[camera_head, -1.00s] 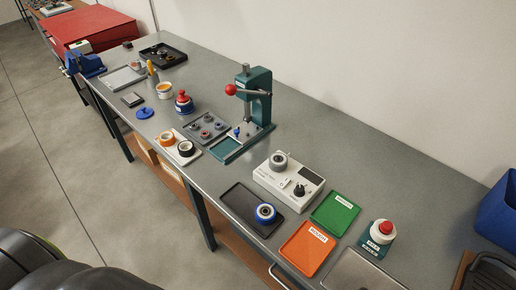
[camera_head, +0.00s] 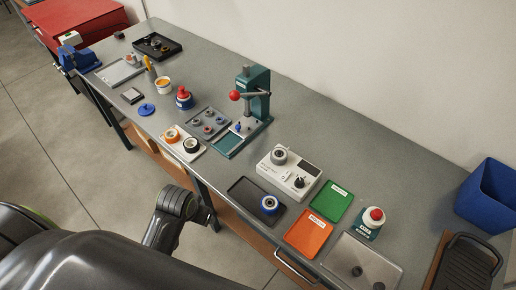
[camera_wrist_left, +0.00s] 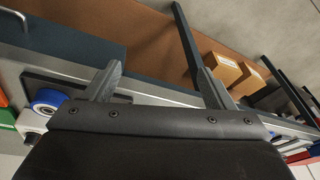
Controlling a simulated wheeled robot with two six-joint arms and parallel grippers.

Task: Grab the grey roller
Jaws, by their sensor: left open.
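A grey roller (camera_head: 279,155) sits on the left end of the white tester box (camera_head: 290,174) on the bench. My left arm comes in at the lower left of the head view, by the bench's front edge. My left gripper (camera_wrist_left: 160,68) is open and empty, its two fingers apart over the front edge and lower shelf. The grey roller cannot be made out in the wrist view. My right gripper is out of view.
Orange (camera_head: 308,233) and green (camera_head: 334,201) trays and a red-button box (camera_head: 371,222) lie right of the tester. A blue bin (camera_head: 487,196) stands at far right.

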